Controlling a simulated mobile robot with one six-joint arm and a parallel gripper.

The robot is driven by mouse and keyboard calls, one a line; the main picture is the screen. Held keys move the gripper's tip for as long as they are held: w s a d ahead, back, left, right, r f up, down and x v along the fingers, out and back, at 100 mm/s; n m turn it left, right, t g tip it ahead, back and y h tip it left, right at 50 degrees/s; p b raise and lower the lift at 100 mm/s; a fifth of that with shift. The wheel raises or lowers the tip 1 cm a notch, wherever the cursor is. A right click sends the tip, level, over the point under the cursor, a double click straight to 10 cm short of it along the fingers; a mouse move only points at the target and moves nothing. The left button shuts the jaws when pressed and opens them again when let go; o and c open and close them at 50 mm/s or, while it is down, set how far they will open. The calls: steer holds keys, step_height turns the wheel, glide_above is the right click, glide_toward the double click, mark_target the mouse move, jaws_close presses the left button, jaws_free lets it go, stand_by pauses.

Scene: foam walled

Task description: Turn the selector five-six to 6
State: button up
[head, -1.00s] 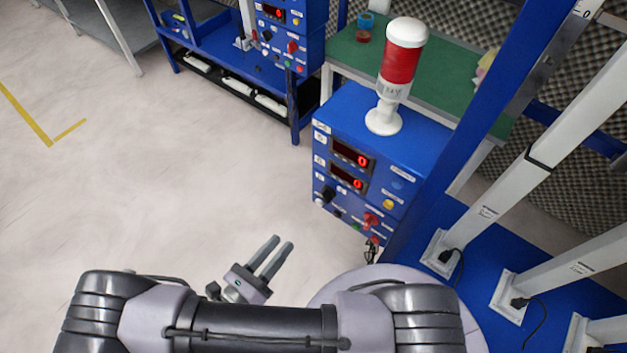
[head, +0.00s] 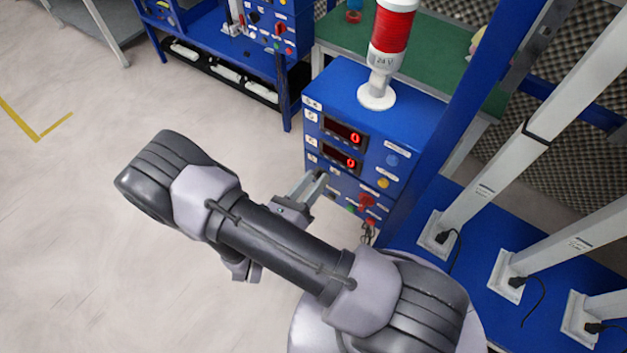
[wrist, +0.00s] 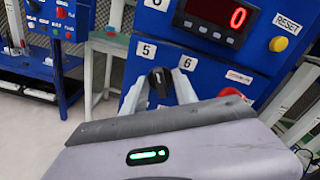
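The selector five-six, a black knob (wrist: 160,81), sits on the blue panel in the wrist view, below and between the label 5 (wrist: 145,50) and the label 6 (wrist: 187,63). I cannot tell clearly which label it points at. My gripper (head: 317,181) is at the front of the blue box in the head view, its fingers over the selector's area and hiding it. In the wrist view my gripper is open, with one grey finger on each side of the knob. I cannot tell whether they touch it.
The blue box (head: 345,80) bears two red displays reading 0, a yellow button (head: 383,183), a red switch (head: 366,201) and a red-white lamp (head: 391,35). A blue frame post stands close on its right. Free floor lies to the left.

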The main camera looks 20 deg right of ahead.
jaws_close()
steer(key=shift+m, duration=0.4)
steer(key=m, duration=0.5)
steer(key=shift+s+d+m, duration=0.1)
steer(key=shift+m, duration=0.3)
steer(key=m, duration=0.5)
steer(key=shift+m, duration=0.3)
jaws_free()
steer(key=shift+s, duration=0.1)
